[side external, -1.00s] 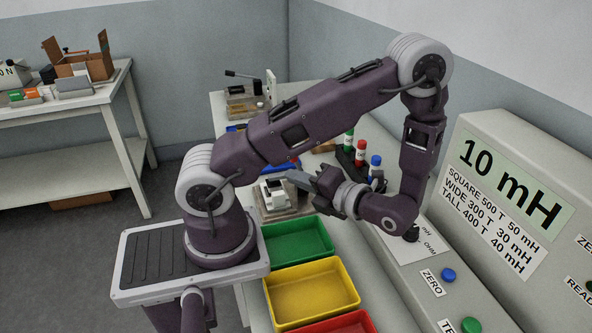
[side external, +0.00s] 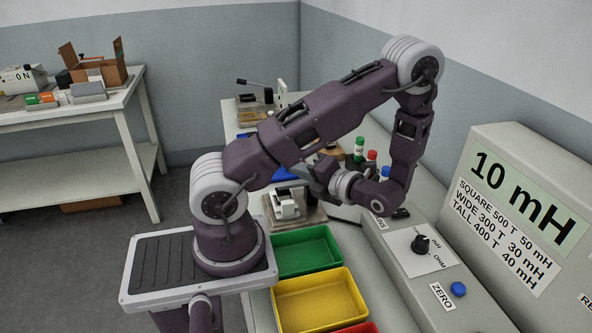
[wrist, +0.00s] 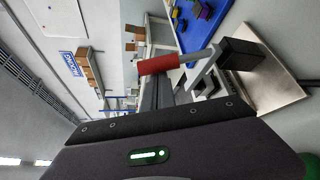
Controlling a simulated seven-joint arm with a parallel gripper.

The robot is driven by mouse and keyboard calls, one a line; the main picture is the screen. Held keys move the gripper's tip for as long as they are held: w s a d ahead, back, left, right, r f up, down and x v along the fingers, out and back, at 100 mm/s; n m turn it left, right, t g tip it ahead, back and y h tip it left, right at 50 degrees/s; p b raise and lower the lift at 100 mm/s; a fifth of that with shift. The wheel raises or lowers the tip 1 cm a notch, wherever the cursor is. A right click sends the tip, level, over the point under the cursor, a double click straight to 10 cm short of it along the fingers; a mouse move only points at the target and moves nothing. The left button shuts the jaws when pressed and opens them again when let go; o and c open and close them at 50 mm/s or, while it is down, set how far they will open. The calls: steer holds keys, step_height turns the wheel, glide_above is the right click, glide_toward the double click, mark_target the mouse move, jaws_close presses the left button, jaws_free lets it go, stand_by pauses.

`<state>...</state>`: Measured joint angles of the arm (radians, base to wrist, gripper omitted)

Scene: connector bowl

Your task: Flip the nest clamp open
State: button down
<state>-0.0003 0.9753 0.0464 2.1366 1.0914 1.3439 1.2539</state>
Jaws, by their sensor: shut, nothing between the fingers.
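The nest (side external: 286,208) is a small pale block fixture on a flat base plate in front of my arm in the side view. In the wrist view its metal base plate (wrist: 276,84) carries a black block (wrist: 241,54) and a grey clamp lever (wrist: 200,57) with a red handle (wrist: 161,64). My gripper (wrist: 158,88) is shut and empty, its fingertips close to the red handle; whether they touch cannot be told. In the side view my gripper (side external: 305,170) is above and behind the nest, and the red handle is not visible there. The lever's exact angle is unclear.
A green bin (side external: 303,252) and a yellow bin (side external: 318,298) stand in front of the nest. A blue tray (wrist: 198,28) with small parts lies beyond it. Coloured-cap bottles (side external: 371,157) and the meter console (side external: 520,215) are to the right.

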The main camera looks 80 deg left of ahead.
steer(key=w+f+m+g+y, duration=0.1)
steer(key=w+m, duration=0.2)
steer(key=w, duration=0.7)
steer(key=shift+w+f+m+y, duration=0.3)
steer(key=shift+w, duration=0.05)
stand_by(0.8)
steer(key=shift+d, duration=0.1)
stand_by(0.5)
step_height(320, 180, up, 4)
steer(key=s, duration=0.3)
steer(key=w+d+f+g, duration=0.1)
steer(key=w+d+f, duration=0.2)
steer(key=d, duration=0.6)
steer(key=shift+d+f, duration=0.15)
steer(key=shift+f, duration=0.55)
